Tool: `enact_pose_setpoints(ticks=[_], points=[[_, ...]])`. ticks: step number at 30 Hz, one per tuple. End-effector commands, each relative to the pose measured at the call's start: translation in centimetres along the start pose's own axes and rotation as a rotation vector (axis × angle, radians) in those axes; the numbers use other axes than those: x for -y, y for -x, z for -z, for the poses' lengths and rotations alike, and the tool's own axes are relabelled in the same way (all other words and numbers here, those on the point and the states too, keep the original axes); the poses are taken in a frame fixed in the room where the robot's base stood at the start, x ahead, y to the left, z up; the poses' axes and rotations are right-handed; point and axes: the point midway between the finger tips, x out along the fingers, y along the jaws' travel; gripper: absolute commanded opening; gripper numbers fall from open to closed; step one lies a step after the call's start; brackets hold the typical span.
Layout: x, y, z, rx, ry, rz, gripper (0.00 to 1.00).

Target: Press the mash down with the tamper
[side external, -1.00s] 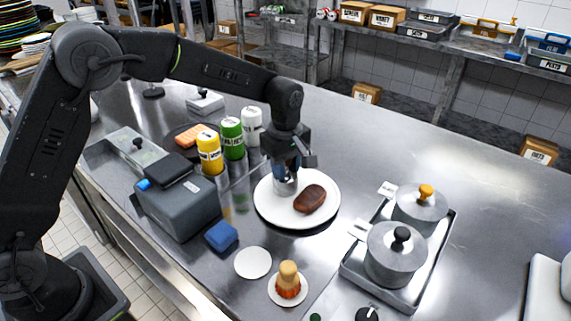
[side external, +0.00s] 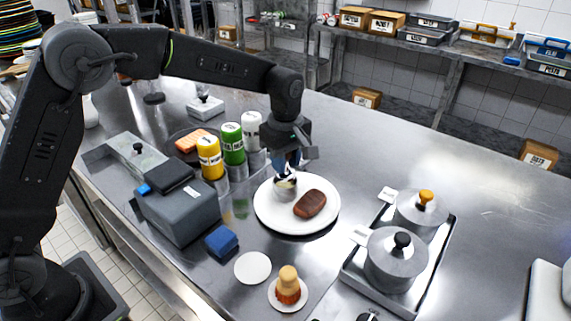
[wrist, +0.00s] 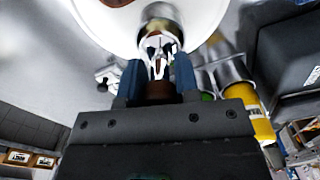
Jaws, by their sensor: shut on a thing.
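My gripper (side external: 288,164) is above the left part of the white plate (side external: 275,219), its blue fingers shut on the tamper. In the wrist view, the fingers (wrist: 159,82) close around the tamper's brown handle (wrist: 159,90); its pale metal lower part reaches toward a metal ring (side external: 286,194). The ring stands on the plate, with pale yellowish mash (side external: 287,184) showing inside its top. The tamper's head is partly hidden, and I cannot tell whether it touches the mash. A brown piece of meat (side external: 310,204) lies beside the ring.
Yellow (side external: 210,158), green and white bottles stand left of the plate, near a grey box (side external: 178,207) and blue sponge (side external: 221,240). Two lidded pots sit on a tray (side external: 350,277) at the right. A small white plate (side external: 253,267) lies in front. The counter behind the plate is clear.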

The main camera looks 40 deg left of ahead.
Motion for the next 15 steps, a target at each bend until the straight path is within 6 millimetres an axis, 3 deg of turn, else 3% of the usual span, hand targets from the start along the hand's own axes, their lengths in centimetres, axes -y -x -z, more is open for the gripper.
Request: enact_pose_setpoints(ticks=[15], points=[[0.0, 2.5, 0.0, 0.0, 0.0, -0.002, 0.1]])
